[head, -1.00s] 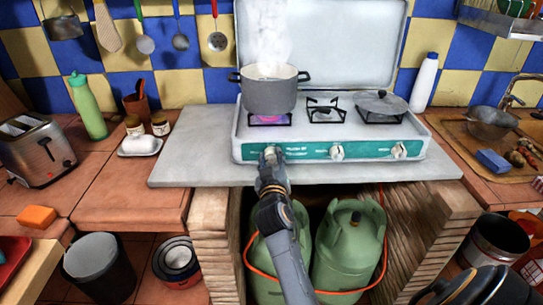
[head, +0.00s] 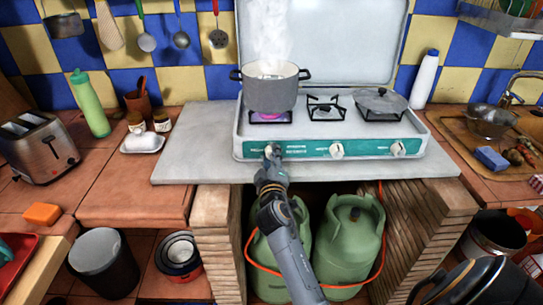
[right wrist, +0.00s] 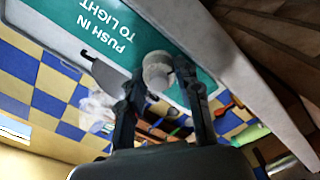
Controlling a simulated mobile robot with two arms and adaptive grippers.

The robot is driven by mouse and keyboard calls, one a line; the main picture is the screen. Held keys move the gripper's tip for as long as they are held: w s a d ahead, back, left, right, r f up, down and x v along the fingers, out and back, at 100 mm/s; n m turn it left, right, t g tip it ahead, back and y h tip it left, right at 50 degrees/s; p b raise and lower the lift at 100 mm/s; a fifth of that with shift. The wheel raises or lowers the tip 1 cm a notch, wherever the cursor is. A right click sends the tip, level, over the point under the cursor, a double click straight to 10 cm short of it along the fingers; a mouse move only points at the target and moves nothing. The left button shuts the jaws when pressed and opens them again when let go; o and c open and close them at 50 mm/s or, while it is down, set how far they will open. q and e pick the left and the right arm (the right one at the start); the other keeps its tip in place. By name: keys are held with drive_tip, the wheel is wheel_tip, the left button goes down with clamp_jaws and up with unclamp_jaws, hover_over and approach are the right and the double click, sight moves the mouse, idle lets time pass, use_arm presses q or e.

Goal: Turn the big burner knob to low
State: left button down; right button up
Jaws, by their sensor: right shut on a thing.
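The white camping stove (head: 310,128) stands on a grey slab, its lid raised. A grey pot (head: 270,90) steams on the left burner, with a pinkish-purple flame (head: 268,117) under it. The left knob (right wrist: 157,68), pale and round, is on the teal front panel (head: 308,149) below that burner. My right gripper (head: 271,155) is shut on this knob, one finger on either side in the right wrist view (right wrist: 160,82). In the head view it mostly covers the knob, so the knob's setting cannot be read. My left gripper is not in view.
Two more knobs, the middle (head: 336,150) and the right one (head: 397,149), sit on the same panel. A pot lid (head: 380,101) lies on the right burner. Green gas bottles (head: 348,240) with an orange hose stand under the slab (head: 200,150), whose left part is clear.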

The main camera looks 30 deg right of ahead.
drive_tip(key=shift+r, duration=0.15)
drive_tip(key=o, duration=1.2)
drive_tip(key=shift+c, duration=0.2)
wheel_tip(320, 180, up, 10)
drive_tip(key=shift+f, duration=0.1)
